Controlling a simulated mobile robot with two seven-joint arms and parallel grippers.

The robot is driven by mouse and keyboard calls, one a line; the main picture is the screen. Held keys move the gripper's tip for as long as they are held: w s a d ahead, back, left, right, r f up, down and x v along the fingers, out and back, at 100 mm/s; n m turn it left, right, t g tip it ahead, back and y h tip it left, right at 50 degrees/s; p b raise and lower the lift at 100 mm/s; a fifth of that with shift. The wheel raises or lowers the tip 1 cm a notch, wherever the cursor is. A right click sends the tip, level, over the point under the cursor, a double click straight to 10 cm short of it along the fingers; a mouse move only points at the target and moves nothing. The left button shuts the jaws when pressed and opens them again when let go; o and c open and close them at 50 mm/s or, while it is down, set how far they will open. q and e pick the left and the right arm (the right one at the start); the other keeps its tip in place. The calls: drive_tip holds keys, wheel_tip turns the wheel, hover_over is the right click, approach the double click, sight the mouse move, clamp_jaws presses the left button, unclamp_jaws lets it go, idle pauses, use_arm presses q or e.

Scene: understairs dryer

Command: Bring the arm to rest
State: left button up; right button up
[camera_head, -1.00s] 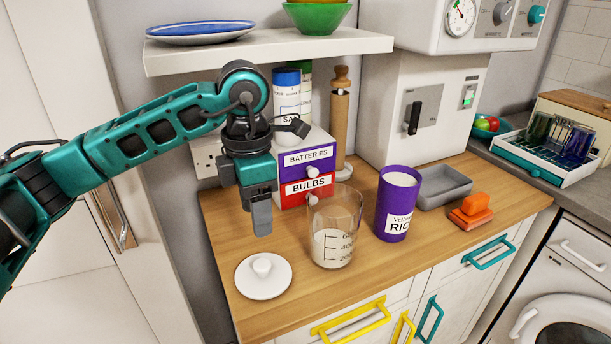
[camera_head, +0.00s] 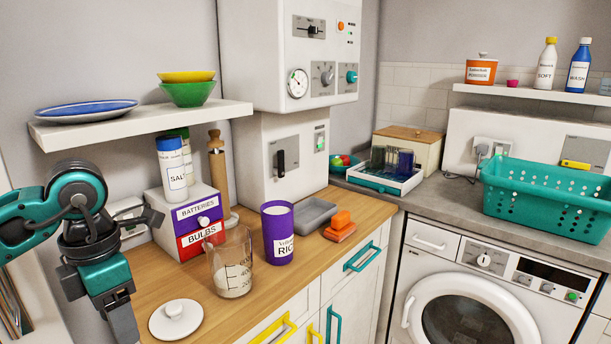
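My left arm comes in from the left, and its gripper (camera_head: 122,318) hangs pointing down at the left end of the wooden counter (camera_head: 158,262). The fingers show edge-on, so I cannot tell whether they are open or shut. Nothing is visible hanging from them. A white round lid with a knob (camera_head: 176,318) lies on the counter just right of the gripper, apart from it. A clear measuring jug (camera_head: 231,262) with pale contents stands behind the lid. A purple rice canister (camera_head: 278,232) stands right of the jug. My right gripper is not in view.
A drawer box (camera_head: 196,222) labelled batteries and bulbs stands behind the jug. A shelf (camera_head: 140,122) with plates and bowls overhangs the left side. A grey tray (camera_head: 315,215) and an orange-handled block (camera_head: 340,226) are farther right. A teal basket (camera_head: 546,200) sits above the washing machine (camera_head: 465,310).

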use_arm(q)
drive_tip(key=s+d+f+g+h, duration=0.15)
drive_tip(key=d+h, duration=0.25)
drive_tip(key=d, duration=0.4)
drive_tip(key=s+d+f+g+h, duration=0.1)
drive_tip(key=s+d+f+h, duration=0.25)
drive_tip(key=d, duration=0.35)
drive_tip(key=d+r+n+t+h, duration=0.2)
drive_tip(key=d+r+n+h, duration=0.4)
drive_tip(key=d+h, duration=0.5)
drive_tip(key=w+a+f+n+t+y, duration=0.3)
drive_tip(key=a+f+n+t+y, duration=0.25)
drive_tip(key=n+t, duration=0.55)
drive_tip(key=w+a+f+n+t+y, duration=0.2)
drive_tip(key=a+f+n+t+y, duration=0.35)
drive_tip(key=n, duration=1.05)
drive_tip(key=s+a+f+n+g+y, duration=0.2)
drive_tip(key=s+a+f+n, duration=0.1)
drive_tip(key=f, duration=0.6)
drive_tip(key=s+a+f+n+g+y, duration=0.3)
drive_tip(key=s+f+n, duration=0.2)
drive_tip(key=s+f, duration=0.3)
wheel_tip(320, 180, down, 2)
drive_tip(key=shift+s+a+f+n, duration=0.15)
drive_tip(key=shift+a+n, duration=0.1)
drive_tip(key=shift+n, duration=0.05)
